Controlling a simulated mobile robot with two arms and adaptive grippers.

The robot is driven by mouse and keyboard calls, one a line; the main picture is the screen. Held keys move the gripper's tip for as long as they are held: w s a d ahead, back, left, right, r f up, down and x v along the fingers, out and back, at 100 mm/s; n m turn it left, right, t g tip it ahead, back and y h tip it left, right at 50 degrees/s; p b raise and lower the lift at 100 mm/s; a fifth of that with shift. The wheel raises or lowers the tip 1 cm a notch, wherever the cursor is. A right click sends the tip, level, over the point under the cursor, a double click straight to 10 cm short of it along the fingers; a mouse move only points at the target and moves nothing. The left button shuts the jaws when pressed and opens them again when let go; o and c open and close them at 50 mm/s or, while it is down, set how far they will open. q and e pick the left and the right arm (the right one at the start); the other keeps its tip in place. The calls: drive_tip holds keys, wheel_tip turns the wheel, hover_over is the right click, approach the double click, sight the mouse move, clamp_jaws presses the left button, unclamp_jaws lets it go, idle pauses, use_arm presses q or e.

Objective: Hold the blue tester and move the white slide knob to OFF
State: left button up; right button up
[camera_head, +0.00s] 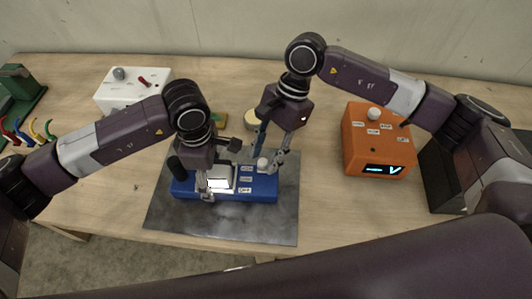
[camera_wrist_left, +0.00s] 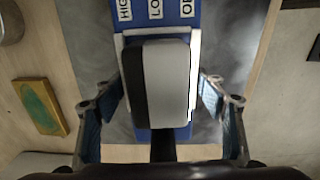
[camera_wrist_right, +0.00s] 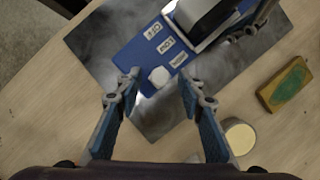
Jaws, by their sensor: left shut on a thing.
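The blue tester (camera_head: 262,191) lies on a dark mat, with a white-framed screen and a column of HIGH, LOW and OFF labels. My left gripper (camera_head: 208,190) is shut on its screen end; the fingers also show on either side of it in the left wrist view (camera_wrist_left: 162,100). The white slide knob (camera_wrist_right: 160,77) is on the tester's right part, level with the HIGH label at the far side. My right gripper (camera_wrist_right: 158,78) is open, its fingertips on either side of the knob with gaps visible.
The dark mat (camera_head: 285,220) lies near the table's front edge. An orange box (camera_head: 375,145) with a display stands right, a white box (camera_head: 133,90) back left. A green-and-yellow block (camera_wrist_right: 287,84) and a round pale-topped object (camera_wrist_right: 238,136) sit behind the tester.

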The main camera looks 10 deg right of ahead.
clamp_jaws()
idle(0.3)
drive_tip(key=s, duration=0.2)
drive_tip(key=s+a, duration=0.1)
drive_tip(key=s, duration=0.3)
drive_tip(key=shift+s+a, duration=0.25)
drive_tip(key=shift+a, duration=0.05)
use_arm(q)
drive_tip(key=shift+w, duration=0.1)
use_arm(e)
unclamp_jaws()
drive_tip(key=shift+w, duration=0.1)
drive_tip(key=shift+r, duration=0.1)
